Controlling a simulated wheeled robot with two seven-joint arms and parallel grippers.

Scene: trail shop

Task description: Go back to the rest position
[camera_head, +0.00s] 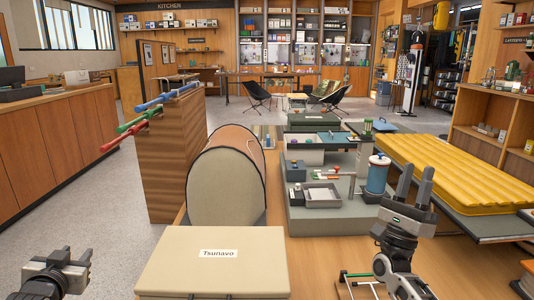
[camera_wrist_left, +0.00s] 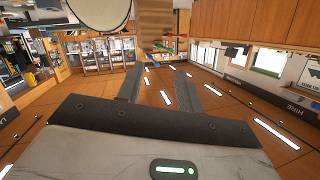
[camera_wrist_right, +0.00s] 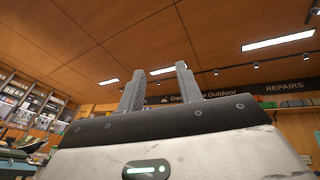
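My left gripper (camera_head: 78,258) shows at the bottom left corner of the head view, over the grey floor and clear of the counter. In the left wrist view its two fingers (camera_wrist_left: 160,72) stand apart with nothing between them. My right gripper (camera_head: 416,168) is raised at the right of the head view, fingers pointing up, in front of the yellow ribbed mat. In the right wrist view its fingers (camera_wrist_right: 160,68) are apart and empty, with the wooden ceiling behind them. Neither gripper touches anything that I can see.
A beige box labelled Tsunavo (camera_head: 217,262) and a rounded canvas bundle (camera_head: 226,182) stand on the wooden counter. Right of them are a grey tray (camera_head: 318,222) and a blue canister (camera_head: 377,176). The yellow mat (camera_head: 460,172) lies behind my right gripper. Floor is free at left.

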